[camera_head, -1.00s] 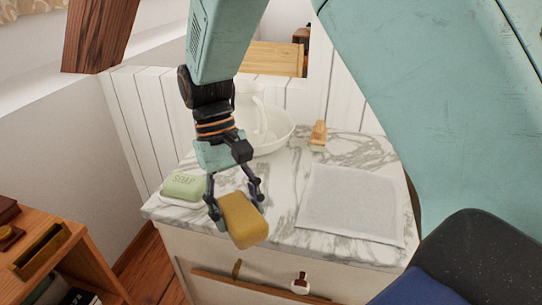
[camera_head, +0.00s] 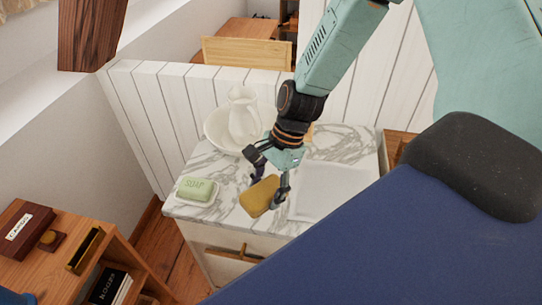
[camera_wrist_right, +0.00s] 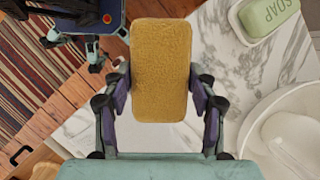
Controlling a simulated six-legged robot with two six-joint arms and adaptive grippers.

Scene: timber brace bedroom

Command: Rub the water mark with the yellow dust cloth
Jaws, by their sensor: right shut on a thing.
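The yellow dust cloth (camera_head: 259,197) looks like a thick, rounded pad. My right gripper (camera_head: 269,185) is shut on it, a finger on each side, at the front of the marble top (camera_head: 222,167). The right wrist view shows the cloth (camera_wrist_right: 160,70) between the two fingers of my right gripper (camera_wrist_right: 158,98). I cannot tell from the head view whether the cloth touches the marble. I cannot pick out a water mark among the grey veins. My left gripper is not seen in the head view.
A white basin (camera_head: 219,130) and jug (camera_head: 244,115) stand behind. A pale flat mat (camera_head: 330,187) lies to the right. A wooden shelf (camera_head: 115,247) stands at lower left.

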